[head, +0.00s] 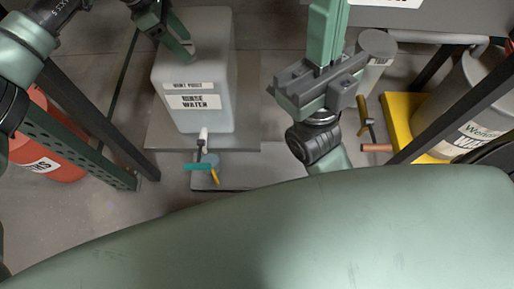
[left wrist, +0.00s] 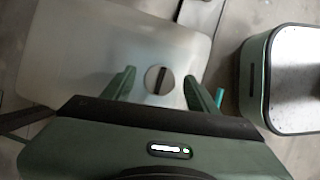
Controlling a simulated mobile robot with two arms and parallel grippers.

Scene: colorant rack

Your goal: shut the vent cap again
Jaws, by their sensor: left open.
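A blue-and-yellow valve (head: 208,166) is at the jug's front. A red drum (head: 48,150) is at left behind a green rack post (head: 80,145). A labelled grey drum (head: 460,110) stands right by a yellow stand (head: 398,104). A grey cylinder (head: 377,45) stands behind.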

